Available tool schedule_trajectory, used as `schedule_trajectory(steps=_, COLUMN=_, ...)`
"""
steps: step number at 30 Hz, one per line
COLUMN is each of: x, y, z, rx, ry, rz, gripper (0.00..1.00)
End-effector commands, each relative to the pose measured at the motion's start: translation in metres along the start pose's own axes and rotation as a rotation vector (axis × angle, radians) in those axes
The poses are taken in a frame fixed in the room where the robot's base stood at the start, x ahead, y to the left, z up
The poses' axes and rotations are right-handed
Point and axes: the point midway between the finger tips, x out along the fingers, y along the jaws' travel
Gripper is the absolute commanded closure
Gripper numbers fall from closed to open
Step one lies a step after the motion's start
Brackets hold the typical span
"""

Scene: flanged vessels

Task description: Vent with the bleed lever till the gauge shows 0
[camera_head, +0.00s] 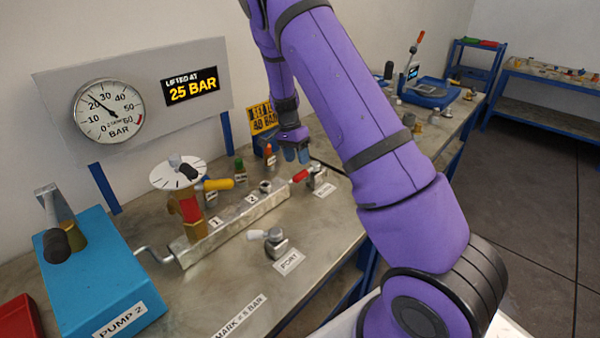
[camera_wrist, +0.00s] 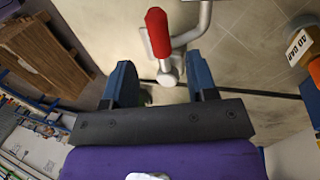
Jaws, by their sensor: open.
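The round gauge (camera_head: 108,112) on the grey back panel has its needle between 20 and 30, near 25 bar. A lever with a red grip (camera_head: 300,176) sits at the right end of the metal manifold; its small label is too blurred to read. The red grip also shows in the wrist view (camera_wrist: 158,33), on a grey metal arm just ahead of the fingers. My gripper (camera_head: 297,154) is open and empty, above and behind the red lever in the head view. In the wrist view my gripper (camera_wrist: 162,84) has its two blue fingers apart, with no contact seen.
A sign (camera_head: 191,86) reads "LIFTED AT 25 BAR". A grey-knobbed port valve (camera_head: 274,240) stands in front. The blue Pump 2 (camera_head: 100,275) is at left.

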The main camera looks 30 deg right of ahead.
Motion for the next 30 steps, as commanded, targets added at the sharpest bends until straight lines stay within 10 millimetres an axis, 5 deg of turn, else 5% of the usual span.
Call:
schedule_trajectory(steps=9, x=0.046, y=0.0, z=0.0, rx=0.0, ry=-0.001, rz=0.0, gripper=0.48)
schedule_trajectory(steps=22, x=0.056, y=0.0, z=0.0, rx=0.0, ry=-0.001, rz=-0.001, gripper=0.48)
schedule_trajectory(steps=30, x=0.056, y=0.0, z=0.0, rx=0.0, ry=-0.001, rz=-0.001, gripper=1.0)
